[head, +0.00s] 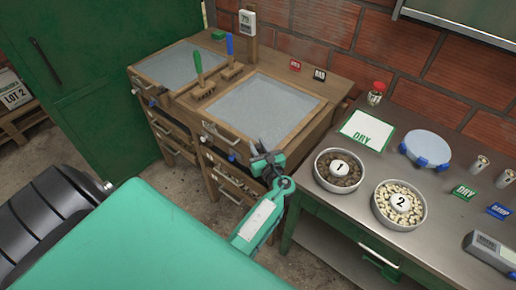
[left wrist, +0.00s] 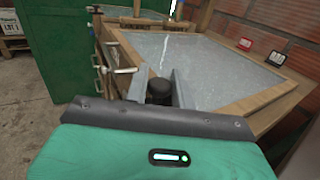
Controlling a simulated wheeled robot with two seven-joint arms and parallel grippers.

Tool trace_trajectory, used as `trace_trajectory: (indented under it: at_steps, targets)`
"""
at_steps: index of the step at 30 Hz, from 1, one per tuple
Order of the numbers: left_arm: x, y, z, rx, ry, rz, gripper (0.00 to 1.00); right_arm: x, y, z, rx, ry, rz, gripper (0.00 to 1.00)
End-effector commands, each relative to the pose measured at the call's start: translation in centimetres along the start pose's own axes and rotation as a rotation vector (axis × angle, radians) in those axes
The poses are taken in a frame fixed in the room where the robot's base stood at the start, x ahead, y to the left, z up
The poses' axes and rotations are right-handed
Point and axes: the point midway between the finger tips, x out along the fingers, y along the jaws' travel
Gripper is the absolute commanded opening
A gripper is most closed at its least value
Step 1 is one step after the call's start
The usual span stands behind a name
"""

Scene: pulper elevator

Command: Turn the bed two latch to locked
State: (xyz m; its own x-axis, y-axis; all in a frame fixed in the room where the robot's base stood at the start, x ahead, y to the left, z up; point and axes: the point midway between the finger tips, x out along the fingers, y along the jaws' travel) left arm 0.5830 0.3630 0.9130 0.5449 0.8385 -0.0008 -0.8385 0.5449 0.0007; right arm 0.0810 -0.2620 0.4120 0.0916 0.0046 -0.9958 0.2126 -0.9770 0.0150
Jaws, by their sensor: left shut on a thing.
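Bed two appears to be the nearer wooden tray bed (head: 262,105), with a grey sheet-like surface; it also fills the left wrist view (left wrist: 205,62). My left gripper (head: 265,160) is at its front right corner. In the left wrist view, the gripper's two grey fingers (left wrist: 158,84) stand on either side of a dark round knob (left wrist: 159,90) at the bed's front edge, and are shut on it. The knob seems to be the latch, but its locked or unlocked position cannot be read. In the head view the gripper hides it. My right gripper is in neither view.
A blue knob (head: 232,157) and metal handle (head: 220,134) project from the bed's front. To the right is a steel table (head: 330,205) with bowls of dark beans (head: 340,182) and pale beans (head: 385,211). A green cabinet (head: 95,70) stands left.

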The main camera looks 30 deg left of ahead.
Motion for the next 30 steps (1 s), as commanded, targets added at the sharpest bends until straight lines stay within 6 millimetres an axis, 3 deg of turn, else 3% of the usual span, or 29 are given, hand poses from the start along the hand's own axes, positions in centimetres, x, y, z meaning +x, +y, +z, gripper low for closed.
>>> trace_trajectory:
  at_steps: [9, 24, 25, 27, 30]
  targets:
    - [0.04, -0.03, 0.01, -0.002, -0.001, 0.105, 0.02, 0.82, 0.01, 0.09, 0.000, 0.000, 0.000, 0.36]
    - [0.06, -0.02, 0.12, -0.001, -0.002, 0.121, 0.02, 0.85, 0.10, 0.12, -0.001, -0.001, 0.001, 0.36]
    - [0.06, -0.02, 0.12, -0.001, -0.002, 0.121, 0.29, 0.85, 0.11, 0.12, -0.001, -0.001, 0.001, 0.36]
    - [0.06, -0.02, 0.12, -0.001, -0.002, 0.121, 0.42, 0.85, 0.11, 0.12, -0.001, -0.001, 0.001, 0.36]
    - [0.05, -0.01, 0.09, -0.001, -0.002, 0.121, 0.42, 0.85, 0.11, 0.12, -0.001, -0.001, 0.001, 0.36]
